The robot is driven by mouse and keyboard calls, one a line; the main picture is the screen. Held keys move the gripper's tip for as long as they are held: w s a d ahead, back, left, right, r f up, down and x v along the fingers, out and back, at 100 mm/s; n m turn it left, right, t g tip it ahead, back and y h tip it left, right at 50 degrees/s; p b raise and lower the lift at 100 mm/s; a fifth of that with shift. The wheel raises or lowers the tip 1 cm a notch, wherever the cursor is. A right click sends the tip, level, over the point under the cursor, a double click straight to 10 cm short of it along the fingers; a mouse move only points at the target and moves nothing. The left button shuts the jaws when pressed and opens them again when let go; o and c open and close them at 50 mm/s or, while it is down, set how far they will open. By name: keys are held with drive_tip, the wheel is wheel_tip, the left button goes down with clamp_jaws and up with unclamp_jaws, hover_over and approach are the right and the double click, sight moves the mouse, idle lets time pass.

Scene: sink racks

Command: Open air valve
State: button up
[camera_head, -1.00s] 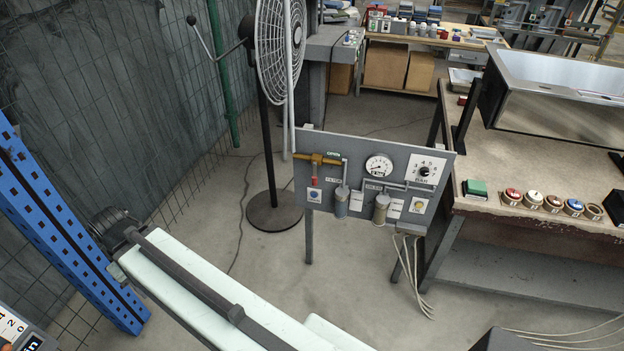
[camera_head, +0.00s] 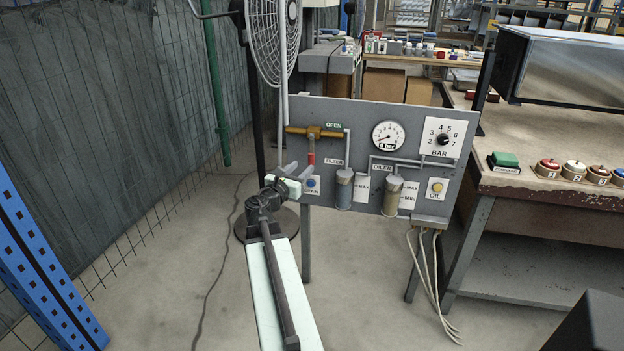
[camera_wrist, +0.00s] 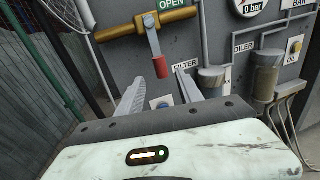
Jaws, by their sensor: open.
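The air valve is a brass fitting (camera_head: 313,132) on a brass pipe at the upper left of the grey panel (camera_head: 350,112). Its lever hangs straight down and ends in a red grip (camera_head: 311,158). A green OPEN label (camera_head: 333,126) sits right of the valve. My gripper (camera_head: 299,169) is open and empty, just in front of the panel and slightly below the red grip. In the wrist view the red grip (camera_wrist: 160,67) appears between and beyond the fingertips of my gripper (camera_wrist: 161,79), with no contact visible. The gauge (camera_head: 387,136) reads 0 bar.
The panel also carries a filter cup (camera_head: 344,188), an oiler cup (camera_head: 392,195) and a BAR dial (camera_head: 443,139). A fan (camera_head: 276,40) stands behind on the left. A workbench (camera_head: 510,140) with buttons is on the right. Cables (camera_head: 436,275) hang below the panel.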

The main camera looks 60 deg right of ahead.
sight(309, 160)
drive_tip(key=d, duration=0.8)
drive_tip(key=shift+w+r, duration=0.1)
drive_tip(key=shift+w, duration=0.3)
clamp_jaws()
drive_tip(key=shift+w+a, duration=0.1)
idle(0.8)
drive_tip(key=shift+w, duration=0.15)
drive_tip(key=shift+n, duration=0.3)
